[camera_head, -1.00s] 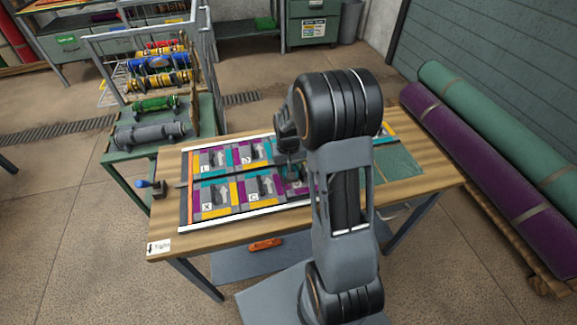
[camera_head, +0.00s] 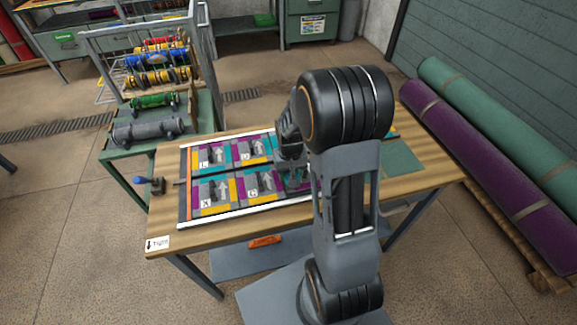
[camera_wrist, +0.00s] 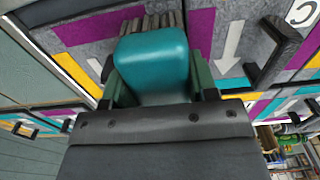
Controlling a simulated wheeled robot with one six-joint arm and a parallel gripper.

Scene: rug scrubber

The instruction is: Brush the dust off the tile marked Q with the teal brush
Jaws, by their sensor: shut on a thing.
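The teal brush (camera_wrist: 152,55) is clasped between the green fingers of my gripper (camera_wrist: 157,84) in the wrist view. Its brownish bristles point away from the camera, over the tile panel. In the head view my gripper (camera_head: 291,168) is low over the panel, right of the lower middle tile; my arm partly hides it. The tile panel (camera_head: 211,211) has coloured tiles with letters, white arrows and dark handles. A tile letter (camera_wrist: 302,12) that looks like C shows at upper right in the wrist view. I cannot make out which tile is Q, nor see dust or bristle contact clearly.
The wooden table (camera_head: 190,238) carries the panel, with a green mat (camera_head: 402,160) at right. A blue-knobbed lever (camera_head: 150,184) is at the left edge. A rack of coloured rollers (camera_head: 155,78) stands behind left. Purple (camera_head: 480,165) and green (camera_head: 505,135) rolls lie at right.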

